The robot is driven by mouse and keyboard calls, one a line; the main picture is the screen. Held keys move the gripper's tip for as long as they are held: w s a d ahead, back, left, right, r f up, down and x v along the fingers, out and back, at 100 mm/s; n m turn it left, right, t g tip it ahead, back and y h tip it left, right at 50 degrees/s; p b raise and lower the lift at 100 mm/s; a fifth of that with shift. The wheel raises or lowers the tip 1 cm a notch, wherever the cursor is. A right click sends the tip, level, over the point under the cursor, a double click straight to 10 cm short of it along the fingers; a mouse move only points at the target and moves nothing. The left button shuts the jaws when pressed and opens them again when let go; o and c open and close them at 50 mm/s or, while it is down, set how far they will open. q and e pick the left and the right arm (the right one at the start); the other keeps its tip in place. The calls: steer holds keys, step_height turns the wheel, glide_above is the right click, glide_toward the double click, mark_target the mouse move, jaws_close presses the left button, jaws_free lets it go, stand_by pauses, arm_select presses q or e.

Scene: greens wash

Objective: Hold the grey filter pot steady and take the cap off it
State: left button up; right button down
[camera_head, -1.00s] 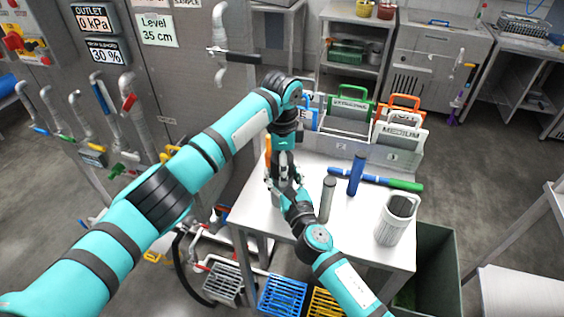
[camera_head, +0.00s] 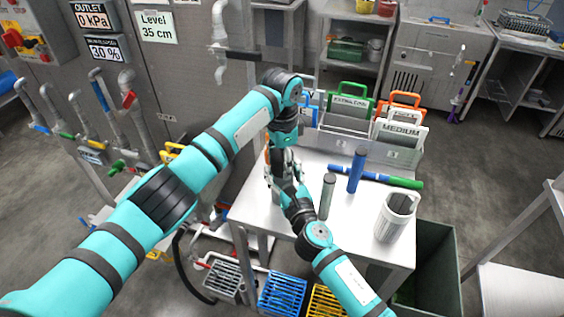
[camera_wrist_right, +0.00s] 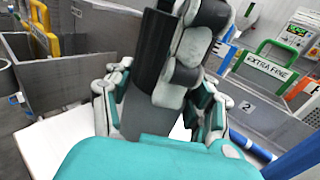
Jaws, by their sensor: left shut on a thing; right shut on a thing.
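The grey filter pot (camera_wrist_right: 136,112) stands between the fingers of my right gripper (camera_wrist_right: 160,112), which is shut on it. In the head view the grippers mostly hide the pot. A darker cylindrical section shows above the grey body in the right wrist view; I cannot clearly make out the cap's edge. My left gripper (camera_head: 281,178) comes down from above and is shut at the top of the pot, where its fingers cover the cap. My right gripper also shows in the head view (camera_head: 283,189), low beside the pot from the front right.
On the steel table (camera_head: 345,235) stand a grey cylinder (camera_head: 327,198), a blue cylinder (camera_head: 356,172) and a pale perforated basket (camera_head: 394,220). A blue-green tube (camera_head: 402,183) lies behind. A rack (camera_head: 395,155) of labelled screens closes off the back. Crates and a dark green bin (camera_head: 437,255) stand below.

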arm_select(q)
steer(key=o, duration=1.3)
